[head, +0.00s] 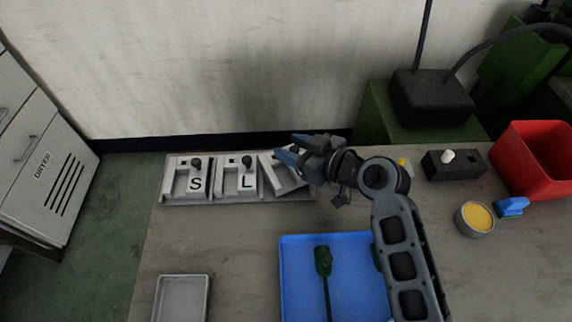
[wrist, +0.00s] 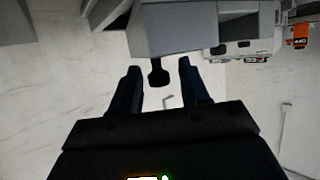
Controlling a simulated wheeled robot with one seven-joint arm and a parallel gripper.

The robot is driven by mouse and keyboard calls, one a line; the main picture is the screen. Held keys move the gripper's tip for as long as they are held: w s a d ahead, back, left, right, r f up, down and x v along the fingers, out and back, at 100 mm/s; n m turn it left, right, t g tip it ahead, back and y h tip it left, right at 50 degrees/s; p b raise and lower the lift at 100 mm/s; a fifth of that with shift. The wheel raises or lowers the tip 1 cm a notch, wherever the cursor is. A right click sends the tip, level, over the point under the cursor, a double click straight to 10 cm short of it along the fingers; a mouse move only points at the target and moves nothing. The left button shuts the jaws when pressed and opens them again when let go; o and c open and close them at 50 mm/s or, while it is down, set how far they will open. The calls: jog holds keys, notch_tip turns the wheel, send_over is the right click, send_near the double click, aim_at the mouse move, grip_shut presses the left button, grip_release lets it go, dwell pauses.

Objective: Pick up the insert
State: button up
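A pale rack (head: 240,201) stands at the back left of the table. Its S plate (head: 196,184) and L plate (head: 246,183) each have a black knob on top; I cannot tell which part is the insert. A third pale piece (head: 290,186) sits tilted at the rack's right end, partly hidden by my gripper (head: 289,149). My gripper points left above this end. In the wrist view, my gripper (wrist: 158,75) is open, with a black knob (wrist: 158,73) on a grey block (wrist: 180,30) showing between its fingertips. Neither finger visibly touches the knob.
A blue tray (head: 300,280) with dark green tools (head: 323,262) lies in front. A small grey tray (head: 182,298) is front left. A black box (head: 453,163), a yellow-filled tin (head: 475,219) and a red bin (head: 533,160) stand right. The table between rack and blue tray is clear.

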grip_shut()
jog(key=shift+r, duration=0.2)
dwell(0.5)
